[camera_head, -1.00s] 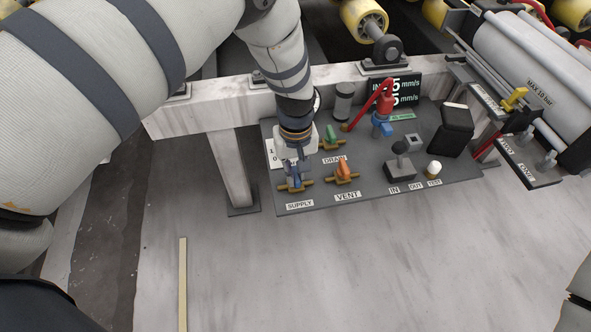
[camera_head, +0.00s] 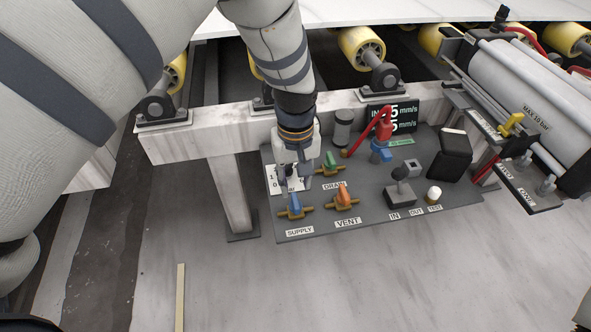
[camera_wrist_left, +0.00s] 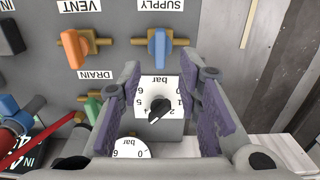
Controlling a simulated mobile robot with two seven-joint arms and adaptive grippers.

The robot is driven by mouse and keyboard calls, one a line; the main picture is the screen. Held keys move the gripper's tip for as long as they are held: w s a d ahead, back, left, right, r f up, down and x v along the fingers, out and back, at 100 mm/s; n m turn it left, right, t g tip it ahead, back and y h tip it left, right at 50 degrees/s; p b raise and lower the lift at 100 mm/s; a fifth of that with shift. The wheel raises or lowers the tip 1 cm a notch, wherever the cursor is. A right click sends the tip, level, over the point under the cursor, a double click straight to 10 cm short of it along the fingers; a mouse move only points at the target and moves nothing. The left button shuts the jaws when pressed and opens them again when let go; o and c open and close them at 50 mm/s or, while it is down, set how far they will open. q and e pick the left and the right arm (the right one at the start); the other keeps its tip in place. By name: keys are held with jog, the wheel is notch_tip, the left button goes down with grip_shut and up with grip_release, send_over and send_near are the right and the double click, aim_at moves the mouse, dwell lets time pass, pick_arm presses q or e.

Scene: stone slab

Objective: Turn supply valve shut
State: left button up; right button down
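The supply valve (camera_head: 295,207) has a blue handle on a brass body at the panel's front left, above the SUPPLY label. It also shows in the left wrist view (camera_wrist_left: 160,48), its handle crosswise to the brass body. My left gripper (camera_head: 296,175) is just behind and above the valve, apart from it. In the left wrist view its purple-padded fingers (camera_wrist_left: 163,120) stand wide apart with nothing gripped.
The orange vent valve (camera_head: 343,196) is close right of the supply valve. The green drain valve (camera_head: 330,163) is behind it, close to my left gripper.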

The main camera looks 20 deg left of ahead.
aim_at(295, 200)
pick_arm(q)
notch_tip(295, 200, up, 5)
jog(key=shift+r, duration=0.15)
